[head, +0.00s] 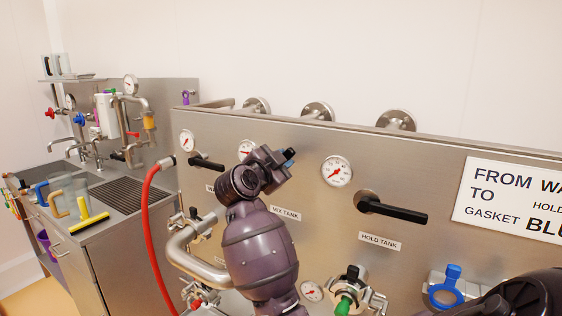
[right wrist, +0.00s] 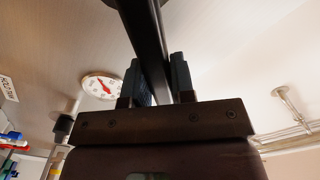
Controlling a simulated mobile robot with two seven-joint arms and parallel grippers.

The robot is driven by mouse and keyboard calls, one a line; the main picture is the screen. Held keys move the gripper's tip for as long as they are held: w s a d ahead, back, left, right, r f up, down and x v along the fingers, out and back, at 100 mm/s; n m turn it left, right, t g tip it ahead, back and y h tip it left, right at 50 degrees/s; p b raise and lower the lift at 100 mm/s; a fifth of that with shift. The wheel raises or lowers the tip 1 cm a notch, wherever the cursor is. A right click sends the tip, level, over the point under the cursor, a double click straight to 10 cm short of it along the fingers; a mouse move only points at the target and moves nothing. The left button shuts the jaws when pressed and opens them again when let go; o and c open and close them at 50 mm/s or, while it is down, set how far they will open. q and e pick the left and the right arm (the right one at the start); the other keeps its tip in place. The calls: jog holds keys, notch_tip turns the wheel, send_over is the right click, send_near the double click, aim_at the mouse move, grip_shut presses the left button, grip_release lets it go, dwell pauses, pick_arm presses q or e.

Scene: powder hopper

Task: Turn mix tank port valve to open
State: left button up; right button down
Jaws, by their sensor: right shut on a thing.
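The mix tank port valve's handle is almost wholly hidden behind this gripper and wrist in the head view. In the right wrist view a long black handle (right wrist: 147,38) runs between the two fingers of my right gripper (right wrist: 157,82), which is shut on it. How far the handle is turned cannot be told. My left gripper is not in view.
The hold tank valve handle (head: 395,207) lies nearly level, pointing right. A gauge (head: 337,171) sits between the two valves. A red hose (head: 149,225) and a steel pipe (head: 197,256) are left of my arm. A sink bench (head: 105,220) stands far left.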

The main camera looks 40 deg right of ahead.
jog(key=w+n, duration=0.1)
jog(key=w+r+n, duration=0.1)
jog(key=n, duration=0.1)
jog(key=a+n, duration=0.1)
jog(key=shift+w+r+n, duration=0.25)
jog(key=shift+w+n, duration=0.05)
jog(key=shift+w, duration=0.1)
jog(key=w+n, duration=0.1)
jog(key=n, duration=0.1)
jog(key=w+n, duration=0.1)
jog(key=shift+w+a+r+n, duration=0.15)
jog(key=shift+w+a+n, duration=0.15)
jog(key=shift+n, duration=0.1)
jog(key=c, duration=0.9)
grip_release()
jog(key=shift+s, duration=0.1)
